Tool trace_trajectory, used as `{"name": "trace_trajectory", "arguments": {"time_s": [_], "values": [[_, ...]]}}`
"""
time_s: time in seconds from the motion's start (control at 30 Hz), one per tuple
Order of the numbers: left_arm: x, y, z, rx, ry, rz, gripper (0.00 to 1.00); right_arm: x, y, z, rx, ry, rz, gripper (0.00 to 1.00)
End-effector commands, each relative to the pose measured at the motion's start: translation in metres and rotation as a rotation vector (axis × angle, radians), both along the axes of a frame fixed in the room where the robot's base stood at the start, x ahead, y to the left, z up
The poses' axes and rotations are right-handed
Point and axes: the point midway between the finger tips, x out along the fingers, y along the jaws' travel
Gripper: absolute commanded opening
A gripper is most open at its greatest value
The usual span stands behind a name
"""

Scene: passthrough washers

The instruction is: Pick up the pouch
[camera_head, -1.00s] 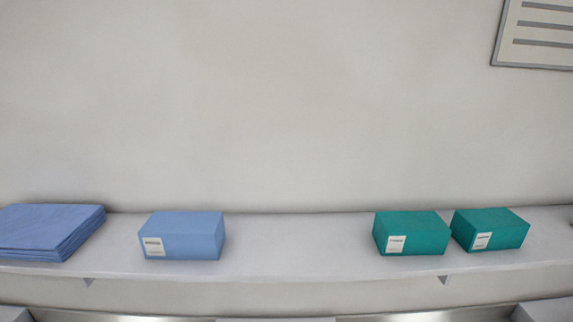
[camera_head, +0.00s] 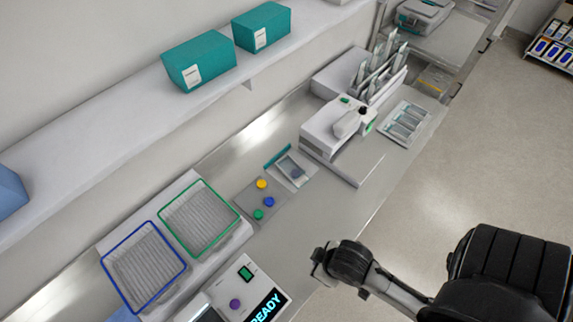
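A flat pouch (camera_head: 290,168) with a teal end and a clear front lies on the counter, just left of a white machine (camera_head: 336,130). Something small and dark shows inside it. Several more pouch-like packets (camera_head: 405,122) lie in a tray to the right of that machine. My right gripper (camera_head: 318,265) comes in from the right over the front edge of the counter, apart from the pouch and nearer the camera. Its fingers are too small and dark to read. My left gripper is out of view.
A blue-rimmed basket (camera_head: 110,262) and a green-rimmed basket (camera_head: 166,216) stand at left. A grey pad with coloured buttons (camera_head: 247,202) lies left of the pouch. A panel reading READY (camera_head: 266,308) is in front. A shelf (camera_head: 110,125) holds teal boxes (camera_head: 200,62).

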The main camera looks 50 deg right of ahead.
Motion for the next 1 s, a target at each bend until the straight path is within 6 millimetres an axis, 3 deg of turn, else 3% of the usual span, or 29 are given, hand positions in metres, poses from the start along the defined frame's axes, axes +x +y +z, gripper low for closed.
{"name": "trace_trajectory", "arguments": {"time_s": [0.47,1.0], "values": [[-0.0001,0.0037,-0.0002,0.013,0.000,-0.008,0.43,-0.0002,0.0000,-0.0002,0.000,0.001,0.000,0.00],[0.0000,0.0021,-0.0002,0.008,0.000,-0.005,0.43,-0.0001,0.0000,-0.0001,0.000,0.000,0.001,0.52]]}}
